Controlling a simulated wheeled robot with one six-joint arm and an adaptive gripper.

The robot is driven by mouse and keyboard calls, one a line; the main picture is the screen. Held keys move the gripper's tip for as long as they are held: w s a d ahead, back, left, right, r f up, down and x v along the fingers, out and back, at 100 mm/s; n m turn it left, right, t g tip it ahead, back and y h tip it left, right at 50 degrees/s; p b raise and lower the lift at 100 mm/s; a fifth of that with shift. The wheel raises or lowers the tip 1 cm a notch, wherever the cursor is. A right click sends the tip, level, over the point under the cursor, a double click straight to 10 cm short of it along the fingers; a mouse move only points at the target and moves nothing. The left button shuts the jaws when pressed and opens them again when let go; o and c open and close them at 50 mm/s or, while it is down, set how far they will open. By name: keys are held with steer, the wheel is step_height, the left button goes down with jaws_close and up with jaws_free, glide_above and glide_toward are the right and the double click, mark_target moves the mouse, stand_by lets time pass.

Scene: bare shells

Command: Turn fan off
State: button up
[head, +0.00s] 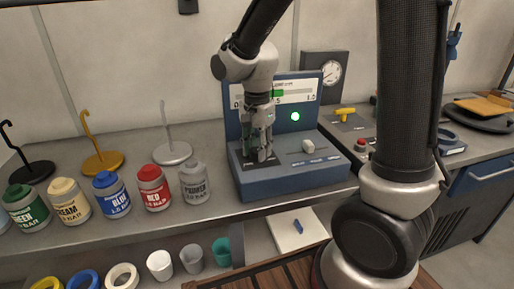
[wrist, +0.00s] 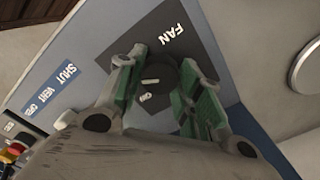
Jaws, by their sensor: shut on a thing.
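The blue control box (head: 290,183) stands on the bench, with a lit green lamp (head: 295,117) and a display panel on its upright back. In the wrist view, a dark round fan knob (wrist: 170,76) sits on a dark plate (wrist: 172,40) lettered FAN. Small white marks show by the knob, too small to read surely. My gripper (head: 262,153) points down over the left part of the box. Its green-padded fingers (wrist: 164,84) are shut on the knob, one on each side. The fingers hide the knob in the head view.
A white vent lever (head: 308,146) stands on the box right of my gripper. Several paint bottles, with the grey primer (head: 194,182) nearest, stand to the left. A red button (head: 361,145) and a yellow handle (head: 345,112) are to the right.

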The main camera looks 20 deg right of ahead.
steer(key=shift+n, duration=0.3)
steer(key=n, duration=0.5)
steer(key=shift+n, duration=0.4)
steer(key=n, duration=1.1)
steer(key=shift+n, duration=0.4)
steer(key=n, duration=0.5)
steer(key=shift+n, duration=0.3)
steer(key=o, duration=1.1)
steer(key=shift+c, duration=0.2)
